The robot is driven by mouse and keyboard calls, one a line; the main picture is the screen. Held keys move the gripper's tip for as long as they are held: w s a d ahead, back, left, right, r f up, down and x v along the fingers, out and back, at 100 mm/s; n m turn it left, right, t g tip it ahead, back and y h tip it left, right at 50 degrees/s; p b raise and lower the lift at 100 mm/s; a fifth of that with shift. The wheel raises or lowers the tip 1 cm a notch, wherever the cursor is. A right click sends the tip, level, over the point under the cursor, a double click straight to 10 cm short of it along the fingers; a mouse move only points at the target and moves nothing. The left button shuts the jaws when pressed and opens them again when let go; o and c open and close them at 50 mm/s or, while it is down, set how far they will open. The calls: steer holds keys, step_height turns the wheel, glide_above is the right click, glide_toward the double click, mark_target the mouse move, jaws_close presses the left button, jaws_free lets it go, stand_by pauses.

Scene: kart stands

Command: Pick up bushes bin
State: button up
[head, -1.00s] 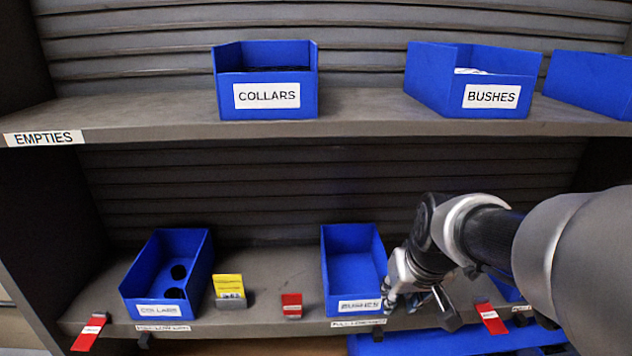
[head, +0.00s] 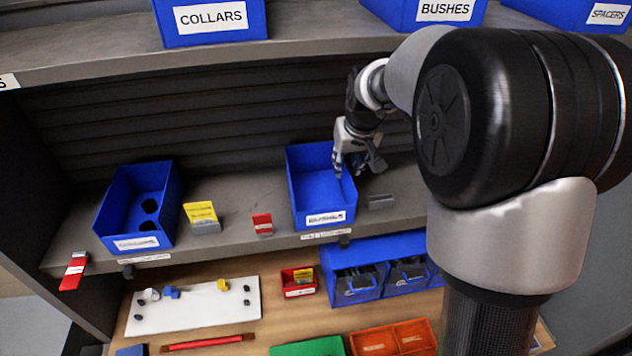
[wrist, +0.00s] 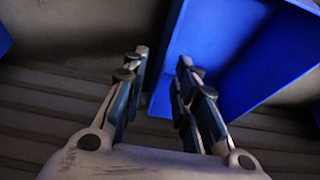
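The lower blue BUSHES bin (head: 310,204) stands on the lower shelf and looks empty. Another blue BUSHES bin (head: 397,12) stands on the upper shelf, its top cut off by the frame. My gripper (head: 347,172) is at the right wall of the lower bin, fingers pointing down. In the wrist view my gripper (wrist: 161,62) is open. A side wall of the blue bin (wrist: 172,45) shows between its two fingertips, with one finger over the bin's inside. I cannot tell whether the fingers touch the wall.
A blue COLLARS bin (head: 120,225) stands to the left on the lower shelf, with yellow (head: 200,212) and red (head: 262,222) cards between. A grey card holder (head: 380,202) is right of the bin. Below lie a white board (head: 195,303) and blue bins (head: 357,285).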

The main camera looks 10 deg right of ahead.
steer(key=x, duration=0.4)
steer(key=shift+f, duration=0.2)
steer(key=shift+c, duration=0.2)
jaws_close()
